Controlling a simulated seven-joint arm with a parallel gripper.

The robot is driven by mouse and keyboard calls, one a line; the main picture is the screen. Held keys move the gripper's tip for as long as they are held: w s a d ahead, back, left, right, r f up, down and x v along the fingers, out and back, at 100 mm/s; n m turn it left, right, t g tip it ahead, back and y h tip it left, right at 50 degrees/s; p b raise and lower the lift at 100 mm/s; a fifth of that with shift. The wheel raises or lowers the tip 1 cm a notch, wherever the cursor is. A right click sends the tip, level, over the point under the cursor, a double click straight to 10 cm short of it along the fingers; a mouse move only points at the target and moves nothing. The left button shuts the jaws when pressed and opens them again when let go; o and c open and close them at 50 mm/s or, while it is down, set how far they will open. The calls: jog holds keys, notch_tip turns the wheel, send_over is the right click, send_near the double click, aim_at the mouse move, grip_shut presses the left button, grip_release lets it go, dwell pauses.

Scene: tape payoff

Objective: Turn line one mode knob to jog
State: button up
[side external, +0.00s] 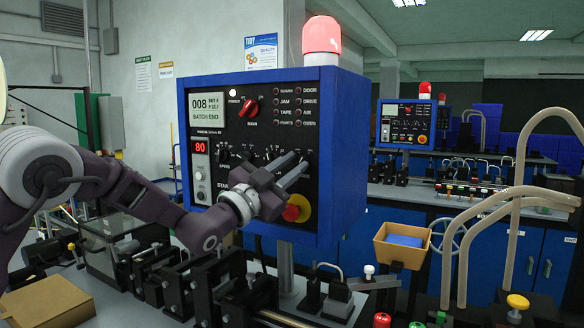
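A blue control box (345,160) with a black front panel stands close by. A red knob (248,107) sits near the panel's top. A row of small dark selector knobs (247,156) crosses its middle, with labels too small to read surely, so I cannot tell which is the mode knob or where it points. My gripper (303,160) is in front of the panel's lower right half, its two grey fingers apart with a gap between them. It hides part of the row and the lower panel. I see no knob between the fingers, but their tips are near the panel.
A red emergency button (292,212) on a yellow plate is just below my gripper. The panel screen (207,109) reads BATCH END, and a red display (201,147) reads 80. An orange bin (401,246) and curved beige tubes (520,190) stand at right. A second similar box (405,125) is behind.

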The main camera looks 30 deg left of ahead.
jog(key=shift+d+f, duration=0.25)
jog(key=shift+d, duration=0.05)
jog(key=v, duration=0.7)
jog(key=shift+a+r, duration=0.15)
jog(key=shift+r, duration=0.1)
jog(key=shift+s, duration=0.1)
jog(key=shift+a, duration=0.1)
jog(key=s+a+f+n+g+y, duration=0.35)
jog(key=s+a+n+g, duration=0.35)
jog(key=s, duration=0.5)
jog(key=s+f+n+g, duration=0.1)
jog(key=s+f+g, duration=0.3)
jog(key=s, duration=1)
jog(key=s+f+n+g+y, duration=0.1)
jog(key=s+f+g, duration=0.4)
jog(key=s, duration=0.9)
jog(key=shift+d+f, duration=0.4)
jog(key=shift+f, duration=0.6)
